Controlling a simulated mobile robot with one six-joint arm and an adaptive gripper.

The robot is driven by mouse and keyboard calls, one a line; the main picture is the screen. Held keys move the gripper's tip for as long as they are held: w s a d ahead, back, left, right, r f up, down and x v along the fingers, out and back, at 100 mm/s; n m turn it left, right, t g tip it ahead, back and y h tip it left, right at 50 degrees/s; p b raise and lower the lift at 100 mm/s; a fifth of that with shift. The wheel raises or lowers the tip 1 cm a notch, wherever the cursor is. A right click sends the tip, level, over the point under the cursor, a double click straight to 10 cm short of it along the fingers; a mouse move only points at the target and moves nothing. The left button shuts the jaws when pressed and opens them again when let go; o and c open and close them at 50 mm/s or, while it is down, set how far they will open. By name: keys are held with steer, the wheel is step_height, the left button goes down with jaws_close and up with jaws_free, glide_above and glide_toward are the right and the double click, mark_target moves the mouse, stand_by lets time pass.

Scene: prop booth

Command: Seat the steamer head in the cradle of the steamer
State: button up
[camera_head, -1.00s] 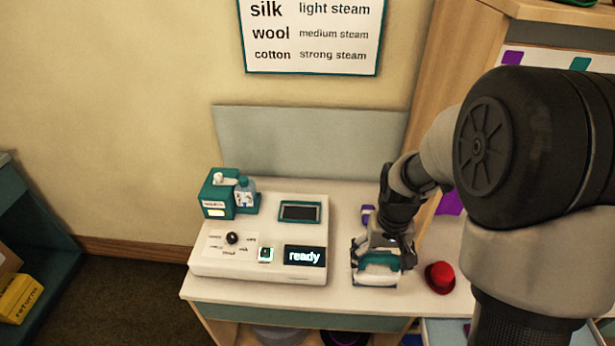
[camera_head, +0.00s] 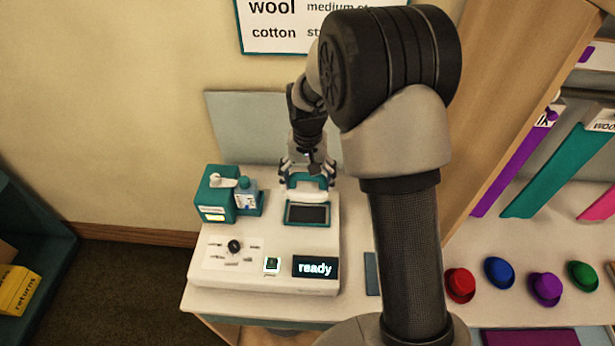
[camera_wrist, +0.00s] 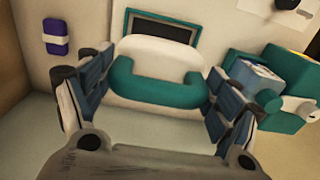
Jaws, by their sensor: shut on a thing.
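The steamer (camera_head: 215,279) is a white unit with a dial, a "ready" display and a teal-rimmed dark recess, its cradle (camera_head: 307,214). The cradle also shows at the top of the wrist view (camera_wrist: 165,24). My gripper (camera_head: 307,178) is shut on the steamer head (camera_head: 308,195), a white body with a teal band. The wrist view shows the head (camera_wrist: 155,82) between my fingers. The head is at the far side of the cradle and covers part of it in the wrist view. Its height above the steamer is hard to tell.
A teal box with a bottle (camera_head: 222,195) stands on the left of the steamer. A grey panel (camera_head: 240,125) rises behind. A purple item (camera_wrist: 55,37) lies on the table. Several small coloured hats, a red one (camera_head: 460,285) nearest, sit to the right.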

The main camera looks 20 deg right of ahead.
mark_target(308, 196)
steer(key=shift+s+f, duration=0.1)
steer(key=shift+f, duration=0.2)
steer(key=shift+f+b, duration=2.15)
steer(key=shift+f, duration=0.7)
steer(key=shift+f, duration=0.2)
steer(key=shift+f+b, duration=0.4)
steer(key=shift+f, duration=0.2)
steer(key=shift+f, duration=0.3)
steer(key=shift+f+b, duration=0.35)
steer(key=o, duration=1.5)
